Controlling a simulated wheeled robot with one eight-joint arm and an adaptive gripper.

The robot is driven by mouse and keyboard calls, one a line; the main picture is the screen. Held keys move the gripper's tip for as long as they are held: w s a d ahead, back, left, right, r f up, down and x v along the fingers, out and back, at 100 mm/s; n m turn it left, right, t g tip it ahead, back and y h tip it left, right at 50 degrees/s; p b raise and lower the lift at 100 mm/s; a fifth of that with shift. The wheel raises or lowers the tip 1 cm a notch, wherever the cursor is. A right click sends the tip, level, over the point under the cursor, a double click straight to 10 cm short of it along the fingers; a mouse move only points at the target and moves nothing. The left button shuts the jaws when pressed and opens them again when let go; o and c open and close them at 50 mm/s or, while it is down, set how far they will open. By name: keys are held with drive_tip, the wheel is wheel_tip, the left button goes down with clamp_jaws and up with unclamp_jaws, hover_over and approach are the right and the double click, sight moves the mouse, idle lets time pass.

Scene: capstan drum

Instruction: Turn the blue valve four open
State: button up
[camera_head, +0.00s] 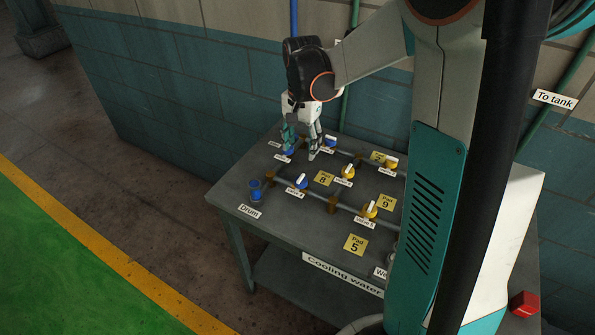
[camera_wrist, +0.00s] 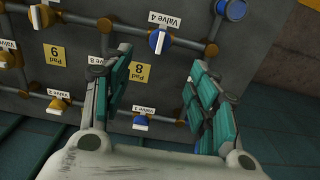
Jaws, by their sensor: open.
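The blue valve four (camera_head: 301,183) stands on the bench's front pipe, right of the drum fitting, with a white lever on top. It also shows in the wrist view (camera_wrist: 156,41), beside a label reading "Valve 4" (camera_wrist: 164,19). Its lever looks roughly crosswise to the pipe there. My gripper (camera_head: 299,150) points down over the rear left of the bench, behind valve four and apart from it. In the wrist view my gripper (camera_wrist: 155,80) has its fingers spread with nothing between them.
A blue part (camera_head: 290,152) is partly hidden by my fingers. Yellow valves (camera_head: 348,171) stand to the right. A blue drum fitting (camera_head: 255,190) is at the left corner. Brown pipe joints (camera_head: 332,204) stick up.

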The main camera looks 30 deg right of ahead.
sight(301, 177)
wheel_tip(301, 177, down, 13)
drive_tip(key=b, duration=0.3)
drive_tip(key=shift+b, duration=0.4)
drive_tip(key=shift+r, duration=0.1)
drive_tip(key=shift+c, duration=0.5)
drive_tip(key=c, duration=1)
